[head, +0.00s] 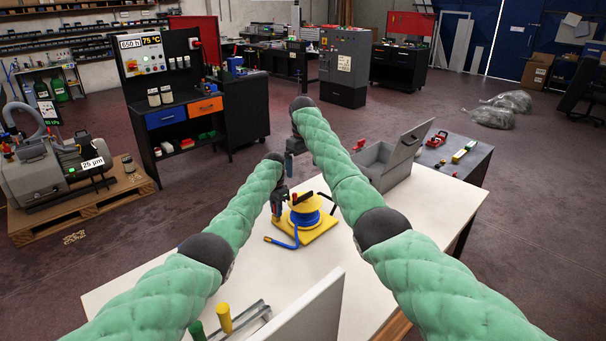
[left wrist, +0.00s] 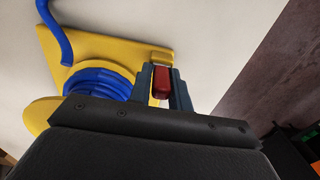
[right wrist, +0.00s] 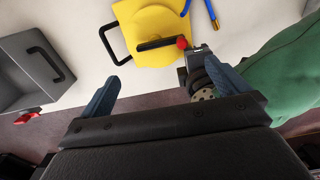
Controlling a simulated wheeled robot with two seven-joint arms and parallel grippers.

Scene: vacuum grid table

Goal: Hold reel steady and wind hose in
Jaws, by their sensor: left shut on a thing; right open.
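The yellow reel (head: 318,222) stands on the white table with blue hose (head: 304,217) wound on it. A loose hose length runs left to a yellow-orange end (head: 268,239). In the right wrist view the reel's yellow top (right wrist: 160,22) carries a dark crank (right wrist: 158,45) with a red knob (right wrist: 182,42). My left gripper (head: 279,206) is at the reel's left side; its wrist view shows its fingers shut on a red part (left wrist: 161,82) by the yellow base. Whether this is the knob is unclear. My right gripper (right wrist: 110,88) is open and empty, apart from the reel.
A grey open box (head: 390,167) stands on the table to the right of the reel. A white panel (head: 308,311) and a yellow cylinder (head: 224,318) are at the near edge. A black handle (right wrist: 113,45) shows beside the reel. Bare tabletop (head: 240,270) lies left of it.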

